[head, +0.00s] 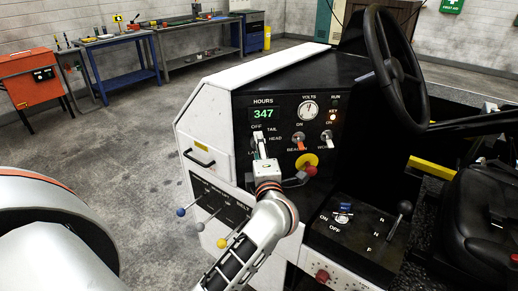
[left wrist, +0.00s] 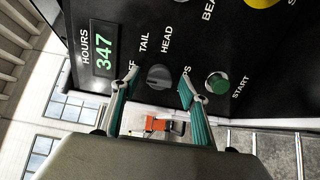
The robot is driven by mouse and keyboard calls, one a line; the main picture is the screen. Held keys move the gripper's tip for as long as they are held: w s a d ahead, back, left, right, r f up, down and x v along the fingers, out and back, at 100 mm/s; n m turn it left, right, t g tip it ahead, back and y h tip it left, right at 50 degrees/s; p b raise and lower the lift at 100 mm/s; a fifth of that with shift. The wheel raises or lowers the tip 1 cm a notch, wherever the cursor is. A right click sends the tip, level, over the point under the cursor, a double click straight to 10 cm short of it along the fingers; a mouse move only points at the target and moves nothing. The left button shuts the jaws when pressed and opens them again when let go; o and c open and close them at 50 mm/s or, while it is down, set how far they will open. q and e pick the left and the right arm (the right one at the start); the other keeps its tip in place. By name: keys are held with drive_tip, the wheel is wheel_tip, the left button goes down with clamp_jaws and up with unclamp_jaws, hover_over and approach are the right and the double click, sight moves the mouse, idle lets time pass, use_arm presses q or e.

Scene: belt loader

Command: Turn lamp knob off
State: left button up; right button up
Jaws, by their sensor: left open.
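The lamp knob (left wrist: 158,77) is a dark round knob on the black control panel, in the left wrist view. The labels TAIL and HEAD stand beside it, and the OFF label is partly covered by a fingertip. I cannot tell which label its pointer faces. My left gripper (left wrist: 158,86) is open, with one fingertip on each side of the knob; contact is not clear. In the head view my left gripper (head: 260,141) is in front of the panel's left part and hides the knob. My right gripper is not in view.
A green START button (left wrist: 218,83) is close to one fingertip. The hours display (head: 263,114) reads 347. An orange-lit beacon switch (head: 299,140), a work switch (head: 326,138) and a red knob (head: 311,170) on yellow are to the right. Ball-topped levers (head: 181,212) stand below.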

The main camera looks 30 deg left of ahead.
use_arm(q)
drive_tip(key=v, duration=0.7)
idle(0.4)
drive_tip(key=s+d+f+m+t+h, duration=0.3)
drive_tip(key=d+f+m+h, duration=0.35)
drive_tip(key=m, duration=0.55)
drive_tip(key=s+d+f+m+t+h, duration=0.25)
drive_tip(key=d+f+m+h, duration=0.4)
drive_tip(key=m, duration=0.45)
drive_tip(key=s+a+f+m+g, duration=0.1)
drive_tip(key=s+f+m+g, duration=0.2)
drive_tip(key=s+f, duration=0.4)
drive_tip(key=s+a+f+m+g, duration=0.2)
drive_tip(key=s+f+m+g, duration=0.2)
drive_tip(key=f, duration=1.3)
drive_tip(key=s+g, duration=0.1)
drive_tip(key=s, duration=0.2)
drive_tip(key=shift+a+f+g+h, duration=0.3)
drive_tip(key=shift+g+h, duration=0.05)
drive_tip(key=shift+h, duration=0.05)
